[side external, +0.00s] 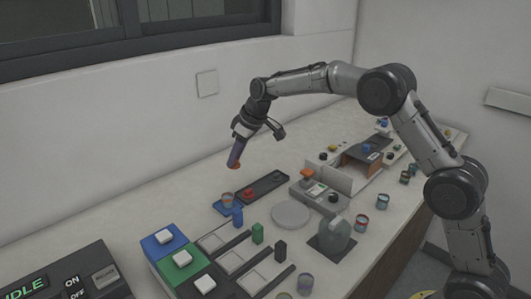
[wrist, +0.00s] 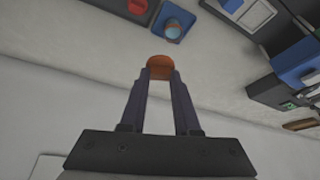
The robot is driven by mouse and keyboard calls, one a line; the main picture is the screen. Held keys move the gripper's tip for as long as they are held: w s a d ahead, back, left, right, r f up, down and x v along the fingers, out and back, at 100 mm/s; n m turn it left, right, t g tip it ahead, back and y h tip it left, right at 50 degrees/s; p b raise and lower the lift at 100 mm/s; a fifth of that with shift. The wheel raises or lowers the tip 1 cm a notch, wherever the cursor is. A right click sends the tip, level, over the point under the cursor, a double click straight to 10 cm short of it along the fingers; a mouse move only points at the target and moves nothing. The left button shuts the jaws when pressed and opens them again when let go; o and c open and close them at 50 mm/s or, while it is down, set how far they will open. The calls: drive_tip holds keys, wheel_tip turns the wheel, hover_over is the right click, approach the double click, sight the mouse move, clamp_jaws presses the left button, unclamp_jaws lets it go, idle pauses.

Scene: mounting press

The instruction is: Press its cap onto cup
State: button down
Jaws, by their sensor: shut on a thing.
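My gripper (side external: 236,158) is shut on an orange-brown cap (side external: 233,166) and holds it in the air above the counter, near the back wall. In the wrist view the cap (wrist: 164,64) sits between the tips of the two dark fingers (wrist: 162,77). A small cup (side external: 227,199) stands on a blue square base (side external: 222,208), below and a little left of my gripper in the side view. In the wrist view the cup (wrist: 173,29) shows light blue inside, on its blue base (wrist: 181,20), beyond the cap and apart from it.
A dark tray (side external: 266,187) with a red part lies right of the cup. A grey station with an orange knob (side external: 307,174), a round grey plate (side external: 290,214) and a grey jug (side external: 334,236) stand further right. Blue and green blocks are in front. Counter by the wall is clear.

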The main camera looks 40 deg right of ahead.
drive_tip(key=shift+w+a+f, duration=0.15)
drive_tip(key=shift+a+f, duration=0.3)
drive_tip(key=shift+f, duration=1.05)
drive_tip(key=shift+w+a+f, duration=0.15)
drive_tip(key=shift+a+f, duration=0.3)
drive_tip(key=shift+f, duration=1.1)
drive_tip(key=shift+w+a+f, duration=0.15)
drive_tip(key=shift+a+f, duration=0.3)
drive_tip(key=shift+f, duration=1.05)
drive_tip(key=shift+f, duration=0.15)
drive_tip(key=shift+c, duration=0.4)
unclamp_jaws()
wheel_tip(320, 180, up, 7)
